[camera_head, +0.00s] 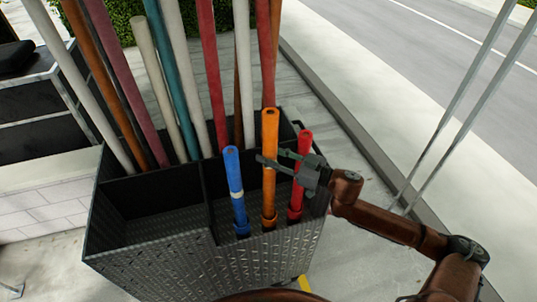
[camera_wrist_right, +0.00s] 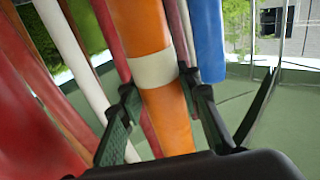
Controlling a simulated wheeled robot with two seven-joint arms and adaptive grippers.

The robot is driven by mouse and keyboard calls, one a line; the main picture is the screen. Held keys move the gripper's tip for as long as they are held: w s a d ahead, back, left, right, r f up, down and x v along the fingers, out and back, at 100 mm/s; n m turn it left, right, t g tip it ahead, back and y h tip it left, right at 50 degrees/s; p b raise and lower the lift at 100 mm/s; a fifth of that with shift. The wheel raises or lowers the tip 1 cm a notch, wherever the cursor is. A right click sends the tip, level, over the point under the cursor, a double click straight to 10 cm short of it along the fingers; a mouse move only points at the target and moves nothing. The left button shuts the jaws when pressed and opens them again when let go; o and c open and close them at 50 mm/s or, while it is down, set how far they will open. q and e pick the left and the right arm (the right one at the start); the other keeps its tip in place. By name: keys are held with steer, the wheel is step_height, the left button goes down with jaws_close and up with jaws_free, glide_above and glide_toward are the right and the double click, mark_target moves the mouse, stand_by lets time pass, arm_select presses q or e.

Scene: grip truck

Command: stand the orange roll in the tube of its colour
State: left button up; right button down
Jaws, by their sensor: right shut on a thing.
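The orange roll (camera_head: 270,135) is upright, with its top above the blue roll (camera_head: 234,175) and the red roll (camera_head: 305,150) on either side. My right gripper (camera_head: 277,165) is shut around its middle. In the right wrist view the orange roll (camera_wrist_right: 172,120) stands between both fingers, with a white band at the grip. The orange tube (camera_head: 269,222) is at the front wall of the black bin, below the roll. The roll lines up with it, but I cannot tell how deep its lower end sits. My left gripper is out of view.
The black diamond-plate bin (camera_head: 150,262) has compartments with several long white, brown, teal and red poles leaning at the back. Blue and red rolls stand close on both sides of the orange one. Pavement is clear at the right, beside two thin metal poles (camera_head: 455,110).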

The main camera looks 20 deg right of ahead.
steer(key=c, duration=1.9)
jaws_free()
steer(key=shift+w+d+f+h, duration=0.1)
steer(key=shift+f+h, duration=0.05)
steer(key=shift+f, duration=0.4)
steer(key=shift+d+f+h, duration=0.1)
steer(key=shift+f+h, duration=0.05)
steer(key=shift+f, duration=0.4)
steer(key=o, duration=0.3)
steer(key=shift+w, duration=0.3)
steer(key=shift+o, duration=1.2)
steer(key=shift+s+r, duration=0.1)
steer(key=shift+r, duration=0.05)
steer(key=shift+s, duration=0.1)
steer(key=v, duration=1.2)
